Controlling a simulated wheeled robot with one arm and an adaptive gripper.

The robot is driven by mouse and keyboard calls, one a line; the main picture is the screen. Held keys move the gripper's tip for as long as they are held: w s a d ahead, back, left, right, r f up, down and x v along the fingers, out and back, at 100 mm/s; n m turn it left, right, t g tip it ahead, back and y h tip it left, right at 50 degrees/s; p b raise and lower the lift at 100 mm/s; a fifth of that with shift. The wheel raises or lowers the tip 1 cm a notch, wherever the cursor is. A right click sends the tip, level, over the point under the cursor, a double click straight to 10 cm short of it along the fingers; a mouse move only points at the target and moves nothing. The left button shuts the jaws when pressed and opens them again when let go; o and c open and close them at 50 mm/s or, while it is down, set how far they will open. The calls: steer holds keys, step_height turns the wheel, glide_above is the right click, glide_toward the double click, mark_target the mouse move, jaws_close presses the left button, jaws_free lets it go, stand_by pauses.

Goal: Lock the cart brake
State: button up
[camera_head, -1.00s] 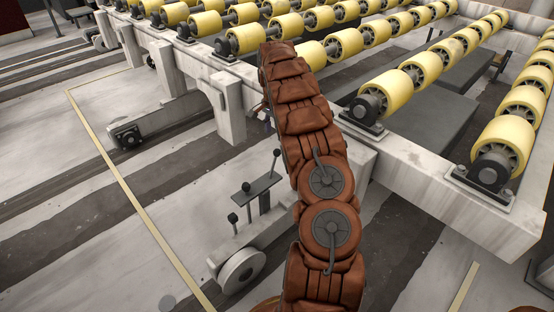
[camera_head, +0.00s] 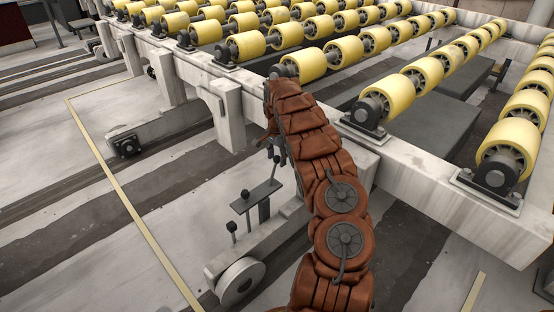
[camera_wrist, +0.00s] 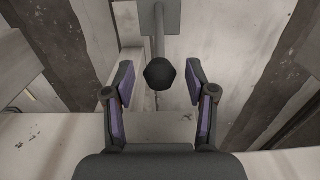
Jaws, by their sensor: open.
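The cart's brake controls stand on a low white base: a grey plate (camera_head: 257,195) with dark round-knobbed levers. One lever knob (camera_head: 276,160) is the farthest right, close to my gripper (camera_head: 279,152), which is mostly hidden by my brown padded arm. Two other knobs (camera_head: 245,194) and (camera_head: 232,227) stand lower left. In the wrist view my gripper (camera_wrist: 160,83) is open, its purple-padded fingers to either side of a black knob (camera_wrist: 160,73) on a grey rod. A gap shows on both sides of the knob, and I cannot tell its depth relative to the fingertips.
The white roller frame (camera_head: 415,185) with rows of yellow rollers (camera_head: 422,68) stands behind and right of my arm. A white wheel (camera_head: 240,281) sits at the front of the base. Open floor with a yellow line (camera_head: 130,207) lies to the left.

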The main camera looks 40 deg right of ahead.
steer(key=shift+f, duration=0.1)
jaws_close()
stand_by(0.5)
